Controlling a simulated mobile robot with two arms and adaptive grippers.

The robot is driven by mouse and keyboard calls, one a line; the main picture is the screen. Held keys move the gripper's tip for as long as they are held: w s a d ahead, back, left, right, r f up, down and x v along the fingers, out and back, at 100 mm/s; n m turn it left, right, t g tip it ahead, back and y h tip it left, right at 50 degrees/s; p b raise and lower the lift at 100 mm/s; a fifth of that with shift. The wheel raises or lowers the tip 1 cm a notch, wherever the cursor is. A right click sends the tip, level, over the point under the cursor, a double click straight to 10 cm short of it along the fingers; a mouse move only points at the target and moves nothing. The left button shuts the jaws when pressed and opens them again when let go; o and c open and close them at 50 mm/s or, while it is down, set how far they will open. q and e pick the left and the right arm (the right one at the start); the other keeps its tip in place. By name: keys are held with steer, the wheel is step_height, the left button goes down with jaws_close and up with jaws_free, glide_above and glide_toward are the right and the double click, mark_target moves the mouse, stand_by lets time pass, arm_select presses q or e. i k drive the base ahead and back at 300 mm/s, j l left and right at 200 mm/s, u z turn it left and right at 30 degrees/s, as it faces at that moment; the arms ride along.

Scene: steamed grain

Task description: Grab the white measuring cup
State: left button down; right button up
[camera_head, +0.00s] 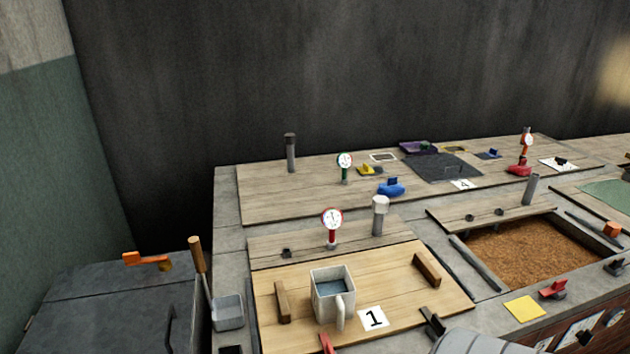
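The white measuring cup (320,305) is a squarish, open-topped mug with its handle toward the front right. It stands upright on a light wooden lid (385,285), near a white card marked 1 (373,318). Its inside looks grey-blue; I cannot tell whether that is liquid. Nothing is seen holding it. Neither of my grippers can be made out in the head view. A rounded grey shape (480,342) is cut off at the bottom edge, right of the cup; I cannot tell what it is.
Wooden blocks (283,302) (426,269) are on the lid on both sides of the cup. Behind it rise a red-rimmed gauge (332,219) and a pipe (379,214). A metal scoop (228,313) is at left. An open grain-filled vat (535,248) lies right.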

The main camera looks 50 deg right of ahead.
mark_target(333, 291)
steer(key=z, duration=1.7)
steer(key=k+l, duration=0.1)
steer(key=k, duration=0.4)
steer(key=j+z, duration=0.05)
